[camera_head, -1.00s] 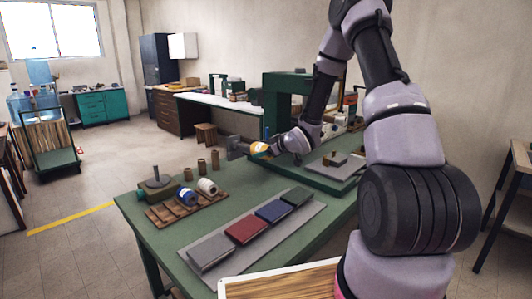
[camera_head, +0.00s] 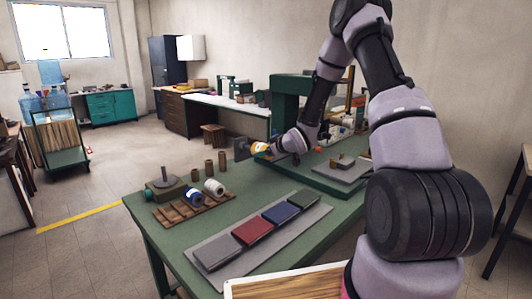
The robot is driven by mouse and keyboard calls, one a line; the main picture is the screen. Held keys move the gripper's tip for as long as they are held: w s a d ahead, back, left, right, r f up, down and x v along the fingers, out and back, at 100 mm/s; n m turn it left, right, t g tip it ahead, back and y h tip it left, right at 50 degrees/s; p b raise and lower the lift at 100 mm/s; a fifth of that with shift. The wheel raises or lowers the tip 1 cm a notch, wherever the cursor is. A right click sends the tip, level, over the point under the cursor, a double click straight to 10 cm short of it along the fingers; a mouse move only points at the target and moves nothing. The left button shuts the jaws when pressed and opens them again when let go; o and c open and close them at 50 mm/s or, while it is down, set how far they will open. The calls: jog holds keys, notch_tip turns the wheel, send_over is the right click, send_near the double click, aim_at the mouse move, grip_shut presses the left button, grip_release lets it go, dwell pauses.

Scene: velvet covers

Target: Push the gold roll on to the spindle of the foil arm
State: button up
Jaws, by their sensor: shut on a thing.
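The gold roll (camera_head: 259,147) is a small yellow-orange cylinder above the far part of the green table. My gripper (camera_head: 268,149) is at the end of my arm, at the right side of the roll, and is shut on it. A dark grey plate-like part (camera_head: 242,148) stands just left of the roll; I cannot tell whether it belongs to the foil arm. The spindle cannot be made out, so I cannot tell whether the roll is around it. The green press (camera_head: 291,98) stands behind my arm, partly hidden.
On the green table (camera_head: 165,240), a wooden rack (camera_head: 172,217) holds blue and white rolls (camera_head: 214,187). Several brown spools (camera_head: 209,167) stand behind it. A grey board (camera_head: 205,275) bears grey, red, blue and green covers. A red-orange knob (camera_head: 318,149) shows right of my wrist.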

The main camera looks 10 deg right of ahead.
aim_at(254, 148)
jog(key=shift+w+a+f, duration=0.1)
jog(key=shift+w+a, duration=0.45)
jog(key=shift+w, duration=0.25)
jog(key=shift+w+a+f, duration=0.1)
jog(key=shift+w+a, duration=0.45)
jog(key=shift+w, duration=0.3)
jog(key=shift+w+a+f, duration=0.1)
jog(key=shift+w+a, duration=0.45)
jog(key=shift+w, duration=0.25)
jog(key=o, duration=1.5)
jog(key=shift+c, duration=0.2)
jog(key=shift+s, duration=0.1)
